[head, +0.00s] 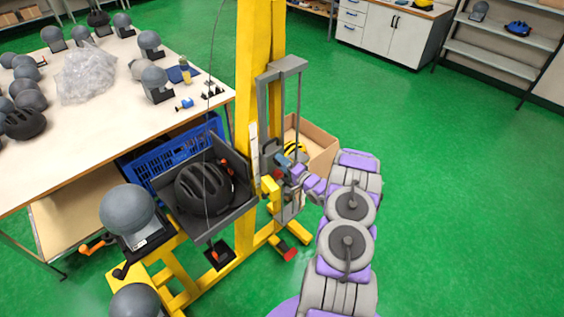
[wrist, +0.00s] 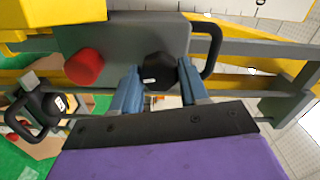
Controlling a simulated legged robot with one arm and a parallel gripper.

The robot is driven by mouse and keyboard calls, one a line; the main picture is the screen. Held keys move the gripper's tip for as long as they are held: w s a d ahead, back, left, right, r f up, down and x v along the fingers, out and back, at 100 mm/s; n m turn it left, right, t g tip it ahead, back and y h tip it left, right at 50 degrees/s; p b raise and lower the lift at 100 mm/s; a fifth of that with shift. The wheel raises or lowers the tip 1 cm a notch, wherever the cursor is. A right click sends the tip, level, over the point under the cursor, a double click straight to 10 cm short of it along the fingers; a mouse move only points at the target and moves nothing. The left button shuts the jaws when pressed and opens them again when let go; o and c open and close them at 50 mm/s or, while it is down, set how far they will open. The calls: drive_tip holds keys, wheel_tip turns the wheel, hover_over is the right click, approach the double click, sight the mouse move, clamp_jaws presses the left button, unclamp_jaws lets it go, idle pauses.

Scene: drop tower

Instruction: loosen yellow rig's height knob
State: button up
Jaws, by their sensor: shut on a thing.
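The yellow rig (head: 257,70) stands upright in the middle of the head view, with a grey carriage beside its column. In the wrist view the carriage's grey plate (wrist: 110,42) carries a red round knob (wrist: 83,67) on the left and a black lobed knob (wrist: 157,70) to its right. My gripper (wrist: 160,88) has its two blue fingers on either side of the black knob and is shut on it. In the head view my gripper (head: 285,170) is at the carriage, and the knob is too small to make out there.
A black helmet (head: 204,188) sits in the rig's grey tray. A grey headform (head: 128,210) stands at the rig's front left. A table (head: 105,130) with headforms is at left, with a blue crate (head: 150,170) below. A cardboard box (head: 318,145) is behind. Green floor at right is clear.

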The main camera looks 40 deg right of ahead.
drive_tip(key=shift+d+m, duration=0.2)
drive_tip(key=shift+m, duration=1)
drive_tip(key=o, duration=1)
drive_tip(key=shift+d+f, duration=0.15)
drive_tip(key=shift+d, duration=0.05)
drive_tip(key=shift+o, duration=0.2)
drive_tip(key=shift+a, duration=0.1)
drive_tip(key=shift+a, duration=0.1)
drive_tip(key=s+d, duration=0.1)
drive_tip(key=s, duration=1.6)
drive_tip(key=shift+s+d, duration=0.15)
drive_tip(key=shift+d, duration=0.15)
